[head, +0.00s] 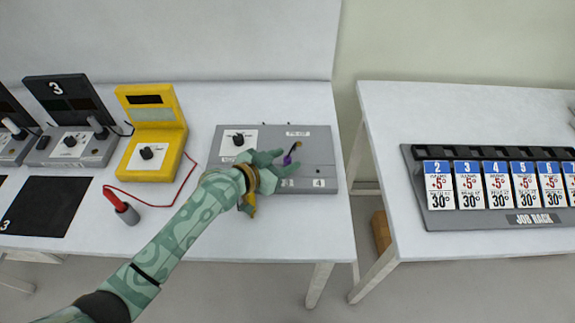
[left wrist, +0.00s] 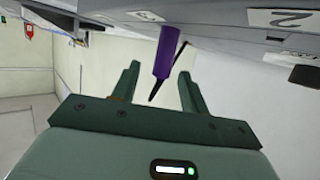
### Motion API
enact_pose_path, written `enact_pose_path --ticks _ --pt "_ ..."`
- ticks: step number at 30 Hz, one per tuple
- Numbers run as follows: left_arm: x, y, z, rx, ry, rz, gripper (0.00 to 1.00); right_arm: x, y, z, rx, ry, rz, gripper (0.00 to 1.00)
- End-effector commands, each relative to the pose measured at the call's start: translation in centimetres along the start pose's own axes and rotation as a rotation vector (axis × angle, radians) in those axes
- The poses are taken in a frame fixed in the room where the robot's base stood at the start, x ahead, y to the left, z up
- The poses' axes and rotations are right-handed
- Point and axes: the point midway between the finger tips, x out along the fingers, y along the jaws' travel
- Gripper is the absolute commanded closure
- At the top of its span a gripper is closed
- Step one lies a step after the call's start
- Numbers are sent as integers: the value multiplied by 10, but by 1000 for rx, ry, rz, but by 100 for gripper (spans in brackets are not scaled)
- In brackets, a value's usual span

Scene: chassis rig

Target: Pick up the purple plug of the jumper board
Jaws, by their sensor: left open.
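The jumper board (head: 320,150) is a grey box with white labels and a black knob, lying on the white table. The purple plug (head: 287,160) is at the board's right half, close to the fingertips of my left gripper (head: 276,166). In the left wrist view the purple plug (left wrist: 167,50) stands out from the board's grey face, between the two green fingers of my left gripper (left wrist: 160,82). The fingers are apart, with space on both sides of the plug. A dark lead runs from the plug's end. My right gripper is in neither view.
A yellow meter (head: 152,130) stands left of the board, with a red lead to a red-and-grey probe (head: 122,208) on the table. Grey units (head: 72,145) stand farther left. A job rack (head: 490,220) with cards lies on a second table, across a gap.

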Motion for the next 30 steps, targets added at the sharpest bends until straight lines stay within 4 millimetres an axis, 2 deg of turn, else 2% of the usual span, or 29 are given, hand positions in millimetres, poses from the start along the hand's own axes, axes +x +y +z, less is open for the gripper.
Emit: enact_pose_path --ticks 1,4,11,16,26,30 --pt "9 -1 2 -3 0 -1 56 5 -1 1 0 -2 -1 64" --pt "18 -1 2 -1 -1 -2 56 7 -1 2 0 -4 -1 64" --pt "19 -1 0 0 -1 -2 56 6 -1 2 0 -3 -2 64" --pt "19 -1 1 0 -1 -2 100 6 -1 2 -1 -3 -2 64" --pt "18 -1 0 0 -1 -2 100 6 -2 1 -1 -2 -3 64" --pt "15 -1 -10 2 0 -1 100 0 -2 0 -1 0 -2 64"
